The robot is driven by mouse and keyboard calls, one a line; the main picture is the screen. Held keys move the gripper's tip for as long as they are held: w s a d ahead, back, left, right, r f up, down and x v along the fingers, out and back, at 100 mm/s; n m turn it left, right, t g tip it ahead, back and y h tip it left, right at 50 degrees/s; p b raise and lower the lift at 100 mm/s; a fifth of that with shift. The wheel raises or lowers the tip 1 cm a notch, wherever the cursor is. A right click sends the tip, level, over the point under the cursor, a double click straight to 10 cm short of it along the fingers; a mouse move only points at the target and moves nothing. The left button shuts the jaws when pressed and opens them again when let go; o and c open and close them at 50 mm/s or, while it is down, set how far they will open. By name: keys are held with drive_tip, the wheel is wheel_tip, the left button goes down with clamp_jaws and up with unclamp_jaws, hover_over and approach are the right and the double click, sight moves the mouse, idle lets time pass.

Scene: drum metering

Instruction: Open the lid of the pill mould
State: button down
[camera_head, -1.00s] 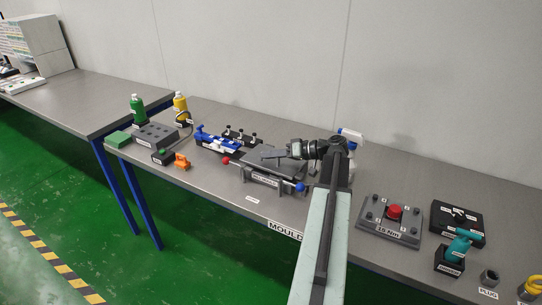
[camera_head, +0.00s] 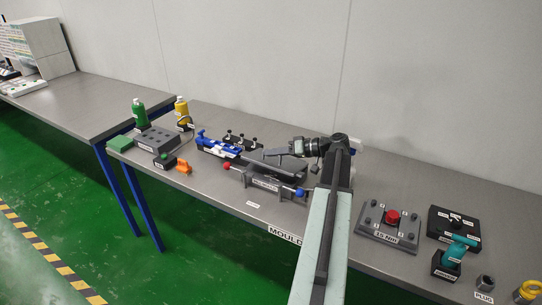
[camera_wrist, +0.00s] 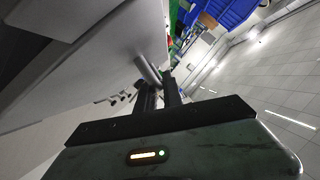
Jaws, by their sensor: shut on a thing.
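The pill mould (camera_head: 270,184) is a dark grey block at the front edge of the middle of the workbench, with a red knob (camera_head: 227,166) at its left and a blue knob (camera_head: 300,192) at its right. Its flat grey lid (camera_head: 285,163) shows above the block and looks tilted; how far it is open is hard to tell. My gripper is at the lid's back right. In the wrist view, my gripper (camera_wrist: 160,88) is shut on a grey bar (camera_wrist: 148,68), which looks like part of the lid. The exact contact is hidden in the head view.
A blue fixture (camera_head: 215,145) stands left of the mould, with an orange part (camera_head: 184,166) and a grey block (camera_head: 156,139) further left. A grey plate with a red button (camera_head: 392,217) and a teal tool (camera_head: 455,252) are to the right. A wall stands behind.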

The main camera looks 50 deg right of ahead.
drive_tip(key=shift+w+d+r, duration=0.2)
drive_tip(key=shift+d+r, duration=0.6)
drive_tip(key=shift+f, duration=0.1)
drive_tip(key=shift+a, duration=0.1)
drive_tip(key=c, duration=1.5)
unclamp_jaws()
drive_tip(key=p+v, duration=0.2)
drive_tip(key=v, duration=0.5)
drive_tip(key=shift+w, duration=0.1)
drive_tip(key=shift+s, duration=0.45)
